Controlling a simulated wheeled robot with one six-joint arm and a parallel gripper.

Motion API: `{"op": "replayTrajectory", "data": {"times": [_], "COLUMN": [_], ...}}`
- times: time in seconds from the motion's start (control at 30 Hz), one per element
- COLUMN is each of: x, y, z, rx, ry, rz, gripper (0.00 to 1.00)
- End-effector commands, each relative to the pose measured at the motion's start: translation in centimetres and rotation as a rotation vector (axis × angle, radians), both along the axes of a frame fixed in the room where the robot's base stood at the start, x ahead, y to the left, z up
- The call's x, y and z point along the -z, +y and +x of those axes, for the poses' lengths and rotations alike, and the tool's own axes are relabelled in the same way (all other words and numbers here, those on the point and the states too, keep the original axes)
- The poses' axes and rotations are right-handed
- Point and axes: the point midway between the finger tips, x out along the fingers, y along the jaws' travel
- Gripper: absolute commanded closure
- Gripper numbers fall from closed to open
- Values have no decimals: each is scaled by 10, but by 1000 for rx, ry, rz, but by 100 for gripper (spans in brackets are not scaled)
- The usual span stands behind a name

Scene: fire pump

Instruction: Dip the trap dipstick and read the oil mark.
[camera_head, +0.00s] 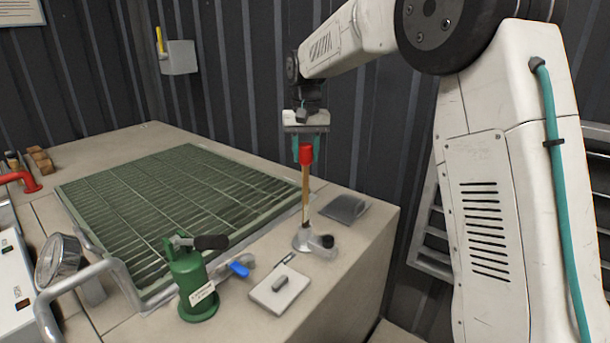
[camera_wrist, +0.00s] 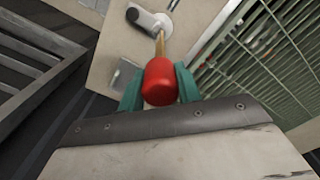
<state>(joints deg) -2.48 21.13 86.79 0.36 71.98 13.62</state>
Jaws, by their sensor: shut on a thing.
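The dipstick has a red knob (camera_head: 306,154) and a thin yellowish-brown rod (camera_head: 306,188) that hangs upright. My gripper (camera_head: 306,146), with teal fingers, is shut on the red knob. In the wrist view my gripper (camera_wrist: 160,88) has one teal finger on each side of the red knob (camera_wrist: 160,80). The rod's lower end meets a grey metal fitting (camera_head: 304,240) with a dark knob at its side, on the concrete top. The fitting also shows in the wrist view (camera_wrist: 152,20). I cannot tell how deep the rod sits in it. No oil mark can be made out.
A green grating (camera_head: 180,205) covers the middle of the concrete block. A green hand pump (camera_head: 190,280), a blue lever (camera_head: 238,269), a pale plate (camera_head: 280,289) and a grey pad (camera_head: 345,208) stand around the fitting. A pressure gauge (camera_head: 58,258) is at the left. A grey holder (camera_head: 180,57) hangs on the wall.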

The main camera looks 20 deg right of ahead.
Motion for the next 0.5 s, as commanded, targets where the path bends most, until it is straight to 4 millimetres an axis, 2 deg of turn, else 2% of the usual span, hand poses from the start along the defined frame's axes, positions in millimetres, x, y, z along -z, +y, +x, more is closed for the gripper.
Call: {"op": "replayTrajectory", "data": {"times": [0.1, 0.4, 0.43, 0.5], "x": [-11, -15, -15, -15], "y": [0, 0, 0, 0], "z": [0, 0, 0, 0], "rx": [0, 0, 0, 0], "ry": [-1, -4, -5, -5], "rz": [0, 0, 0, 0], "gripper": [100, 100, 64, 44]}}
